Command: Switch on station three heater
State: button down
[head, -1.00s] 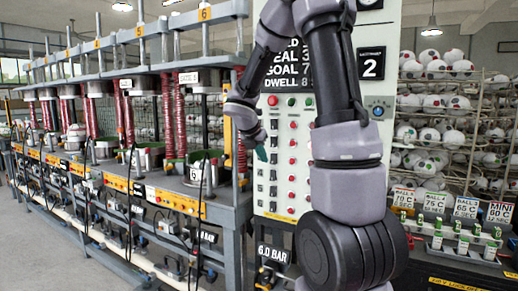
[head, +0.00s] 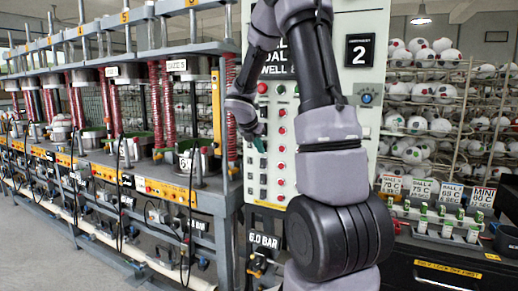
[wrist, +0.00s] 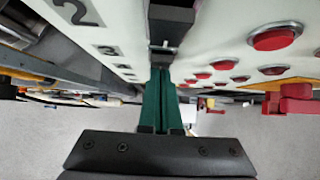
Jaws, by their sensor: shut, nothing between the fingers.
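The control panel (head: 270,178) is a tall cream board with a column of red buttons (head: 282,148) and a column of black number plates (head: 248,166). My gripper (head: 259,144) is shut and empty, in front of the panel's left part. In the wrist view its green fingers (wrist: 165,95) lie together, close to the panel face. Number plates, one reading 2 (wrist: 76,12), are left of the fingers, and red buttons (wrist: 275,38) are right. A dark fitting (wrist: 171,18) stands beyond the fingertips; I cannot tell whether they touch it. Station three's heater switch cannot be identified.
A row of press stations (head: 120,150) with red coils runs along the left. A rack of balls (head: 430,95) stands behind at the right. A dark bench (head: 440,262) with small sign cards (head: 420,190) is at the lower right. Grey floor is open at the lower left.

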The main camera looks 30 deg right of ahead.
jog(key=shift+r, duration=0.15)
jog(key=shift+r, duration=0.75)
jog(key=s+a+f+v, duration=0.1)
jog(key=a+f+v, duration=0.1)
jog(key=v, duration=1.1)
jog(key=shift+s, duration=0.25)
